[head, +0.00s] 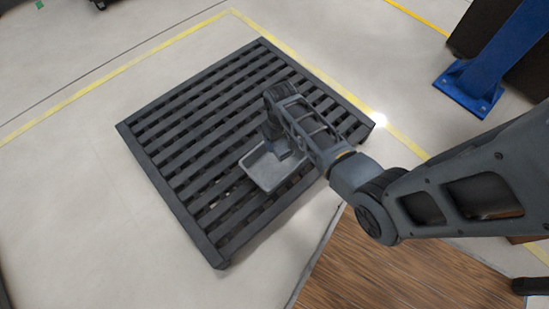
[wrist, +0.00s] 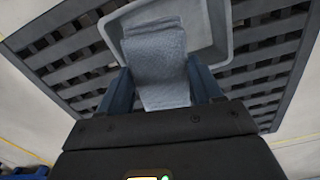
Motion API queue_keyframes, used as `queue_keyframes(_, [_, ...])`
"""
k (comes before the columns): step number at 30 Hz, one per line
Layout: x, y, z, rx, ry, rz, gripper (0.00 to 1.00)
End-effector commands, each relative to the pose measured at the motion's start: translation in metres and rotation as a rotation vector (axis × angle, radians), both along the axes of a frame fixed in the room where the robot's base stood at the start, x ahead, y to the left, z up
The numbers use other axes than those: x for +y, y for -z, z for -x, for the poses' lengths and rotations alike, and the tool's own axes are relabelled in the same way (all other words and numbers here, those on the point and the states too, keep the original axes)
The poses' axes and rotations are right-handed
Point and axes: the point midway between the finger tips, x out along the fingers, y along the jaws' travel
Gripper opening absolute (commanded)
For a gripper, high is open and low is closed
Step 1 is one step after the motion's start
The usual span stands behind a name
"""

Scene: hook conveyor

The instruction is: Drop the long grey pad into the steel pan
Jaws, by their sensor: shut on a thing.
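The steel pan (head: 262,174) is a shallow light-grey tray lying on the dark slatted pallet in the head view. In the wrist view the pan (wrist: 215,30) shows behind the pad. The long grey pad (wrist: 160,62) is a grey textured piece between the two blue-grey fingers of my gripper (wrist: 163,88). My gripper is shut on it, and the pad's far end overlaps the pan in the picture. In the head view my arm partly covers the pan's right side and hides most of the gripper. The exact height above the pan is hard to tell.
The dark slatted pallet (head: 190,150) lies on a pale floor with yellow lines. A blue post (head: 500,55) with a bolted foot stands at the upper right. A brown wood-like surface (head: 385,270) is at the lower right. Most of the pallet is bare.

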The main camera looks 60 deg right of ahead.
Motion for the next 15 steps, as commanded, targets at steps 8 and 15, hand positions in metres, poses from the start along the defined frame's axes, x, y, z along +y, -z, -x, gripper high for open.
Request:
queue_keyframes(8, [0.000, 0.034, 0.000, 0.000, 0.000, 0.000, 0.32])
queue_keyframes(15, [0.000, 0.036, 0.000, 0.000, 0.000, 0.000, 0.32])
